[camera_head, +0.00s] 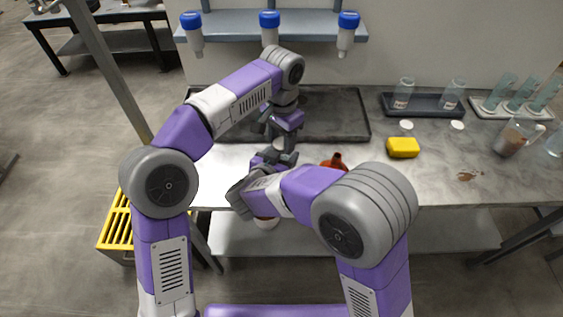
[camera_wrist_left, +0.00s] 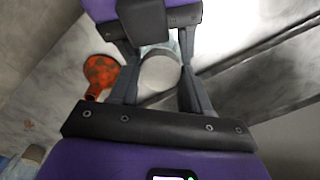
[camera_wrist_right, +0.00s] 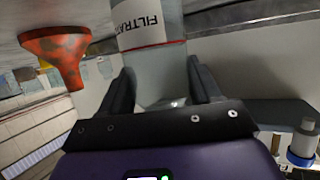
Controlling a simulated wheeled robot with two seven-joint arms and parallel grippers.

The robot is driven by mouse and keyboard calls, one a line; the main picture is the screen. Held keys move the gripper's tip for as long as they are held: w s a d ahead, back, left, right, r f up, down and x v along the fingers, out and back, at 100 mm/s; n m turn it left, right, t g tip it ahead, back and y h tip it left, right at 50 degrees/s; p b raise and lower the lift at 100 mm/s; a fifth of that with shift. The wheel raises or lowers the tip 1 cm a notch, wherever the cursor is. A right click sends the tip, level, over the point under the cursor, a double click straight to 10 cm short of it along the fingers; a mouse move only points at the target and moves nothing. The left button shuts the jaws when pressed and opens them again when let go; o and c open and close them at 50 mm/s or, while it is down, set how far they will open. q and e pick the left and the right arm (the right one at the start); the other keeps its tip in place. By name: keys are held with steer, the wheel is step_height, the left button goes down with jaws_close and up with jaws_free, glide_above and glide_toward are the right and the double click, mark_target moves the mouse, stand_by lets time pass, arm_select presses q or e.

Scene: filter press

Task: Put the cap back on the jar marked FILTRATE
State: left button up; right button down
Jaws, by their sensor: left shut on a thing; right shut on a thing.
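The white round cap (camera_wrist_left: 160,72) sits between the fingers of my left gripper (camera_wrist_left: 160,88), which is shut on it. The glass jar marked FILTRATE (camera_wrist_right: 152,62) is between the fingers of my right gripper (camera_wrist_right: 160,88), which is shut on it; its label shows at the top of the right wrist view. In the head view my left gripper (camera_head: 283,137) comes down from above and my right gripper (camera_head: 277,158) is close below it. The cap is right over the jar; whether it touches or sits on the rim I cannot tell.
An orange-red funnel (camera_head: 335,162) stands just right of my grippers. A dark tray (camera_head: 345,112) lies behind. A yellow sponge (camera_head: 403,147), two white caps (camera_head: 406,126) (camera_head: 457,125) and a beaker of brown liquid (camera_head: 512,140) are to the right. Blue-capped bottles (camera_head: 269,25) hang above.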

arm_select(q)
steer(key=m, duration=0.2)
steer(key=shift+m, duration=0.4)
steer(key=o, duration=1.2)
steer(key=shift+r, duration=2.25)
steer(key=shift+c, duration=0.3)
